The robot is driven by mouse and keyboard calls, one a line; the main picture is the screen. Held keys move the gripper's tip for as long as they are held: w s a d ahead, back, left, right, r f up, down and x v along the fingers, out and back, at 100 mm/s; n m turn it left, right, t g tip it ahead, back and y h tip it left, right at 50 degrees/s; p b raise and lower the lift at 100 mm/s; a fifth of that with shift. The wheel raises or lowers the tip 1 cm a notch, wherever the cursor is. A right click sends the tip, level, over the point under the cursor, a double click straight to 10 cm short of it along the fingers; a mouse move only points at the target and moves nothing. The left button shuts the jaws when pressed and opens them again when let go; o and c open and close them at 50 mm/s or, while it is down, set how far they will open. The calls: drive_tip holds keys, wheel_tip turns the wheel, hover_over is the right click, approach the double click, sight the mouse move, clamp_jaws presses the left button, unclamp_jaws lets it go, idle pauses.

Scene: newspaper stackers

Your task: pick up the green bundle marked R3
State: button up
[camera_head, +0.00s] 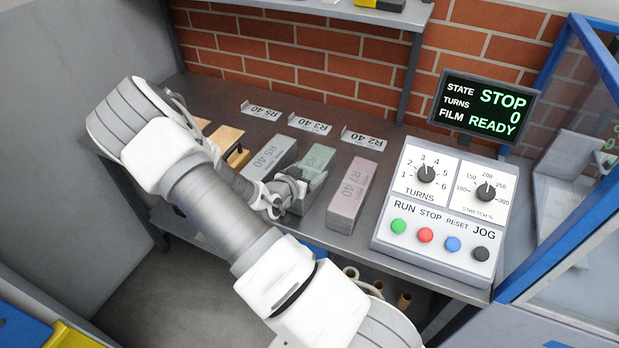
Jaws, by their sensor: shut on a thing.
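The green bundle (318,160) stands on the grey metal table, between a grey bundle marked R5 40 (272,155) on its left and a pink bundle marked R2 40 (352,190) on its right. Its own marking is hidden by my gripper; a label plate reading R3 40 (311,124) lies behind it. My gripper (300,190) is at the near part of the green bundle and shut on it. The fingers are small in view and partly covered by my wrist. I cannot tell whether the bundle is clear of the table.
Label plates R5 40 (261,111) and R2 40 (363,138) lie along the back. A control panel (440,205) with knobs and buttons stands at the right, below a display (486,106) reading STOP. A blue-framed machine (595,60) bounds the right side. A shelf (330,10) hangs above.

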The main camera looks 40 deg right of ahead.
clamp_jaws()
drive_tip(key=shift+r, duration=0.1)
drive_tip(key=shift+r, duration=0.15)
